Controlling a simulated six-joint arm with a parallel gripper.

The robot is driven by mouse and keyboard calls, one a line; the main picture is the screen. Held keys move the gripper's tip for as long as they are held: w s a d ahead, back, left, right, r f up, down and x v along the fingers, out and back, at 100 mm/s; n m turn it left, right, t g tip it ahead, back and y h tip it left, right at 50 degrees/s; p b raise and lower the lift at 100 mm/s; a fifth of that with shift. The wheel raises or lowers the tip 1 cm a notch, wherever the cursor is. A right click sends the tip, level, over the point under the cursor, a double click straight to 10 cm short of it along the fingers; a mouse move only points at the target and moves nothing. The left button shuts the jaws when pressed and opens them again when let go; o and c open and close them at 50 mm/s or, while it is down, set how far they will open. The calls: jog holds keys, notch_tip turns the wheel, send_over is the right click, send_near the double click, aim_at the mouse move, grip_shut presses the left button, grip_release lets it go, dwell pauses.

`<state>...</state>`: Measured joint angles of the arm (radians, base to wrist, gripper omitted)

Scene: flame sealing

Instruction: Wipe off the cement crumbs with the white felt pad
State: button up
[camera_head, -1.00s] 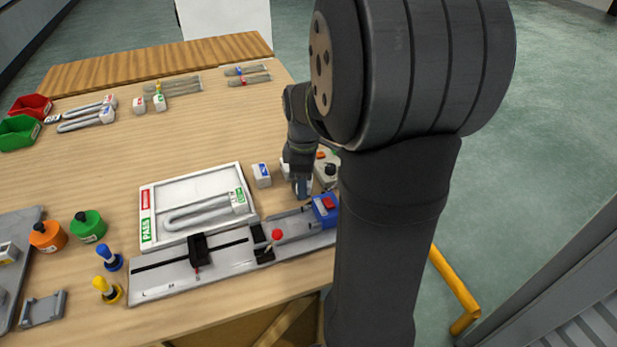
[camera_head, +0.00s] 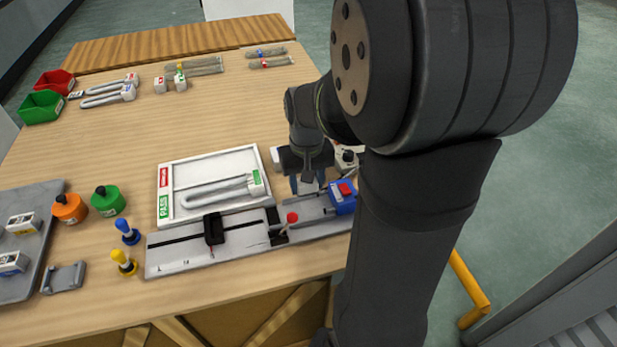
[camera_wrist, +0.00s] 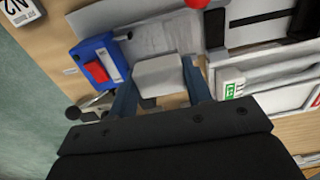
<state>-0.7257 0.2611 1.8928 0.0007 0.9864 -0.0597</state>
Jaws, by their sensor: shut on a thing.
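My gripper (camera_wrist: 160,88) is shut on a white pad (camera_wrist: 157,74), a pale rounded block between its two blue fingers. In the wrist view the pad is over or against the near edge of the grey bare plate (camera_wrist: 160,38) of the fixture; I cannot tell if it touches. In the head view my gripper (camera_head: 307,184) is low at the right part of the long grey fixture (camera_head: 185,258), left of the blue box with a red button (camera_head: 341,198), also in the wrist view (camera_wrist: 97,60). The pad is not clear there. I cannot make out any crumbs.
A white framed tray (camera_head: 205,160) with a grey U-shaped tube lies just left of my gripper. A red knob (camera_head: 292,217) and black clamp (camera_head: 214,230) stand up from the fixture. Orange (camera_head: 69,208) and green (camera_head: 108,200) bottles stand farther left. The table's middle is clear.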

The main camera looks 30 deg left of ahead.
aim_at(307, 210)
jog(key=shift+f, duration=3.55)
jog(key=shift+f, duration=0.3)
jog(key=o, duration=0.6)
jog(key=shift+r, duration=0.3)
jog(key=c, duration=0.8)
jog(key=shift+w+d, duration=0.1)
